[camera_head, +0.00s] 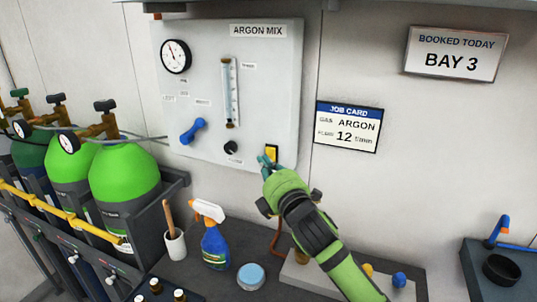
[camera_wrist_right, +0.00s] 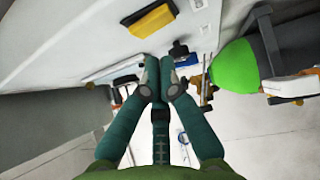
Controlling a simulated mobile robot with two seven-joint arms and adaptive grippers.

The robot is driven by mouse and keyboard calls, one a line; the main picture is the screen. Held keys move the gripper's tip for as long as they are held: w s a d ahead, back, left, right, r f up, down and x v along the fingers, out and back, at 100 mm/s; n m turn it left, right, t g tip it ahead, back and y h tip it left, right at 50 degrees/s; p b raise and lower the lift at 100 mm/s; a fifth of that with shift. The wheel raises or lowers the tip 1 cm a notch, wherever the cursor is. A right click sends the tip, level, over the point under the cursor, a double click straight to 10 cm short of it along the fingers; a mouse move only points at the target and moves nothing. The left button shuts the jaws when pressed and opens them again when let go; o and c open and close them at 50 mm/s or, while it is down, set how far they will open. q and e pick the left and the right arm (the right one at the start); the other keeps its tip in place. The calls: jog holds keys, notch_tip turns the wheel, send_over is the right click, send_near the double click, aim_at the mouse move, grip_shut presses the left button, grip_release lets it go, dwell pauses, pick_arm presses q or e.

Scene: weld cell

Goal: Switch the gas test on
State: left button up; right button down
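The grey ARGON MIX panel (camera_head: 268,70) hangs on the wall. A yellow rocker switch (camera_head: 271,152) in a dark frame sits near its lower right corner. My right gripper (camera_head: 264,163) is just below and beside the switch, its teal fingertips close to the panel. In the right wrist view, the yellow switch (camera_wrist_right: 152,20) is above the fingertips with a visible gap. The right fingers (camera_wrist_right: 160,65) are together there with nothing between them. I cannot read the switch's position. My left gripper is not in view.
The panel holds a gauge (camera_head: 175,56), a flow tube (camera_head: 229,92), a blue lever (camera_head: 193,131) and a black knob (camera_head: 231,147). Green cylinders (camera_head: 123,172) stand left. A spray bottle (camera_head: 214,246) and round tin (camera_head: 251,276) stand on the bench. A job card (camera_head: 348,126) hangs right.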

aim_at(270, 155)
jog(key=shift+w+d+r, duration=0.1)
jog(key=shift+w+d, duration=0.3)
jog(key=shift+w, duration=0.35)
jog(key=p, duration=0.2)
jog(key=r+p, duration=0.1)
jog(key=shift+w+d+m+g+p, duration=0.2)
jog(key=shift+w+m+g+p, duration=0.1)
jog(key=shift+w+m+p, duration=0.1)
jog(key=shift+f+b, duration=0.35)
jog(key=shift+b, duration=0.15)
jog(key=shift+a, duration=0.1)
